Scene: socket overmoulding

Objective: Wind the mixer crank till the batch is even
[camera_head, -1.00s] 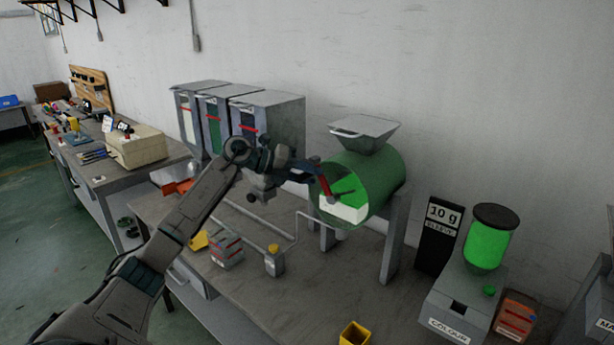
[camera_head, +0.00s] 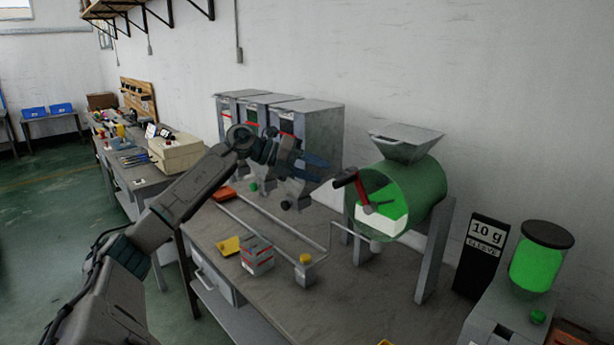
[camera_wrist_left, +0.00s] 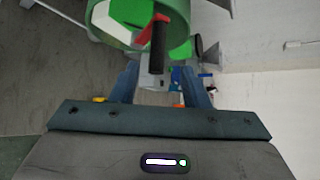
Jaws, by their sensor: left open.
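The mixer is a green drum (camera_head: 428,190) on grey legs with a grey hopper on top; it also shows in the left wrist view (camera_wrist_left: 182,14). Its open front shows green and white material in separate areas. The crank (camera_head: 362,190) has a red arm and a dark handle, which points up and left; the handle (camera_wrist_left: 157,50) also shows in the left wrist view. My left gripper (camera_head: 328,172) is open, its blue fingers just left of the handle and apart from it. In the wrist view the handle's end lies ahead, between the finger lines. My right gripper is not in view.
Grey bins (camera_head: 318,130) stand behind my left arm. A colour dispenser (camera_head: 540,258) with green contents and a black 10 g sign (camera_head: 482,255) stand to the right. A rail, a small yellow-topped post (camera_head: 306,268) and a striped box (camera_head: 257,256) occupy the bench's middle.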

